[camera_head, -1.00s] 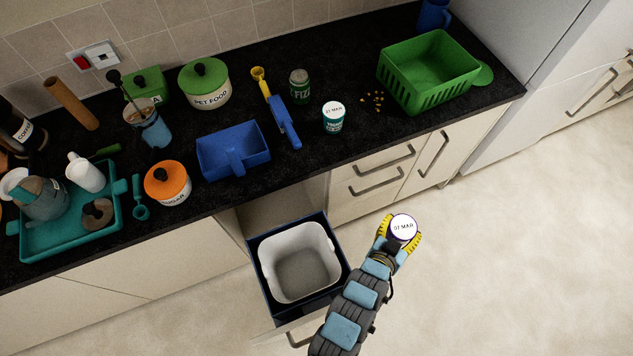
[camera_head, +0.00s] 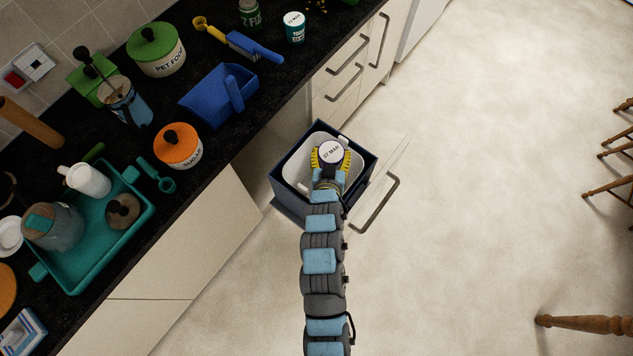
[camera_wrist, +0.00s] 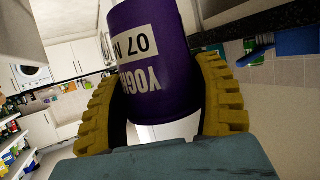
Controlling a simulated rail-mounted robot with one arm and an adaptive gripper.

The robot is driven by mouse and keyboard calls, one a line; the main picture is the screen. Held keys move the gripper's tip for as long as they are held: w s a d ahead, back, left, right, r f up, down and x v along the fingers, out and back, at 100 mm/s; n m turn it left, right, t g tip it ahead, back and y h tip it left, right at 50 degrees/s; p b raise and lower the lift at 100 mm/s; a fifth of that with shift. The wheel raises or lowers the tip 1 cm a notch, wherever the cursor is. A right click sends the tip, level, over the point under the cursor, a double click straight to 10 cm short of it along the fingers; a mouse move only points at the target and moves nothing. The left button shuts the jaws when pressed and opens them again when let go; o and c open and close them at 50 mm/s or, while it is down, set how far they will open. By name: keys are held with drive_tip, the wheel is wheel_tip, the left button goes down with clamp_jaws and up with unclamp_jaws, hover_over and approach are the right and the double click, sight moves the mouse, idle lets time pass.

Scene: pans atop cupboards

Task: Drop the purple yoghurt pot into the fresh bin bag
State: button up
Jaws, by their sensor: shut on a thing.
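The purple yoghurt pot (camera_wrist: 155,65) is gripped between the yellow fingers of my gripper (camera_wrist: 165,100) in the wrist view. From above, the pot and gripper overlap the opening of the bin, a dark blue pull-out box (camera_head: 290,188) with a white liner (camera_head: 300,165) inside. The height of the pot above the rim is hard to tell. My gripper and arm hide much of the liner's inside.
The bin's drawer front with its handle (camera_head: 378,205) stands pulled out from the cupboards. The black worktop (camera_head: 215,170) holds a blue dustpan (camera_head: 215,95), an orange sugar pot (camera_head: 178,148) and a teal tray (camera_head: 90,255). Another yoghurt pot (camera_head: 294,28), teal, stands at the back.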

drive_tip(key=b+x, duration=0.1)
drive_tip(key=x, duration=0.2)
drive_tip(key=b+x, duration=0.1)
drive_tip(key=x, duration=0.2)
drive_tip(key=shift+s+a+f, duration=0.1)
drive_tip(key=shift+a+f, duration=0.05)
drive_tip(key=shift+a, duration=0.1)
wheel_tip(320, 180, down, 6)
drive_tip(key=shift+r+b, duration=0.1)
drive_tip(key=shift+b, duration=1.15)
drive_tip(key=o, duration=1.3)
drive_tip(key=shift+s, duration=0.2)
drive_tip(key=shift+v, duration=5.9)
drive_tip(key=shift+a, duration=0.1)
